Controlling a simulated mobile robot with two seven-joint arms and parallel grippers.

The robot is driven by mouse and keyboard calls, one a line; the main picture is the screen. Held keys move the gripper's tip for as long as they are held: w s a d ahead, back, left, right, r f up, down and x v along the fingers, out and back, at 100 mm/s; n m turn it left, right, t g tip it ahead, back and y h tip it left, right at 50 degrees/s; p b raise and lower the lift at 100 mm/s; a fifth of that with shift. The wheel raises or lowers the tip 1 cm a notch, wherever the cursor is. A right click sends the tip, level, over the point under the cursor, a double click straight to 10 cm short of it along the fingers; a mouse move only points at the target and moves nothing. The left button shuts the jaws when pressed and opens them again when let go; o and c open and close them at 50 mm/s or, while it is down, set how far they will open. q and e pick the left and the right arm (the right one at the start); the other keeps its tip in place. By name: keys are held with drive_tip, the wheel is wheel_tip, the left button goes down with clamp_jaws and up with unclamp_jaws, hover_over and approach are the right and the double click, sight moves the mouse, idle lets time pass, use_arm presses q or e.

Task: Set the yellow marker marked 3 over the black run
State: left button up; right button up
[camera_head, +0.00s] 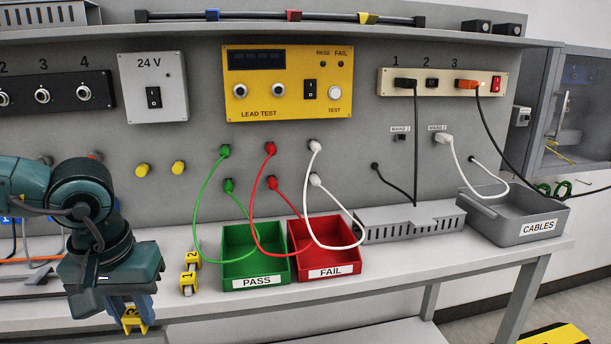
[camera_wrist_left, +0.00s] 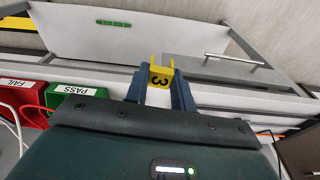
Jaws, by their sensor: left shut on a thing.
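The yellow marker marked 3 (camera_head: 132,318) is held between the blue fingers of my left gripper (camera_head: 125,312), in front of the bench's front edge at the lower left. Orange and dark lines (camera_head: 30,260) run at the far left, partly hidden by my arm. My right gripper is not seen.
Two more yellow markers (camera_head: 189,271) stand on the bench right of my left gripper. A green PASS bin (camera_head: 255,281), a red FAIL bin (camera_head: 330,271) and a grey CABLES tray (camera_head: 538,228) stand further right. Green, red and white leads hang over the bins.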

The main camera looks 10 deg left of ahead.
use_arm(q)
drive_tip(key=w+d+f+m, duration=0.2)
drive_tip(key=w+d+f, duration=0.2)
drive_tip(key=d+f, duration=0.55)
drive_tip(key=a+r+n, duration=0.2)
drive_tip(key=a+r, duration=0.1)
drive_tip(key=a, duration=0.7)
drive_tip(key=a+r+n, duration=0.2)
drive_tip(key=a+r, duration=0.1)
drive_tip(key=a, duration=0.7)
drive_tip(key=s+a+f+n, duration=0.2)
drive_tip(key=s+a+f, duration=0.2)
drive_tip(key=s+a, duration=0.2)
drive_tip(key=shift+a+f+n+y, duration=0.3)
drive_tip(key=shift+a+f+n, duration=0.1)
drive_tip(key=shift+a, duration=0.05)
drive_tip(key=w+d+f+m, duration=0.1)
drive_tip(key=d+f, duration=0.1)
drive_tip(key=d, duration=0.4)
drive_tip(key=w+d+f+m, duration=0.2)
drive_tip(key=d+f, duration=0.1)
drive_tip(key=d, duration=0.3)
drive_tip(key=w+d+r+m, duration=0.1)
drive_tip(key=d+r+m, duration=0.1)
drive_tip(key=d, duration=0.5)
drive_tip(key=w+d+r+m+h, duration=0.1)
drive_tip(key=w+d+r+m, duration=0.1)
drive_tip(key=d, duration=0.4)
drive_tip(key=shift+d, duration=0.4)
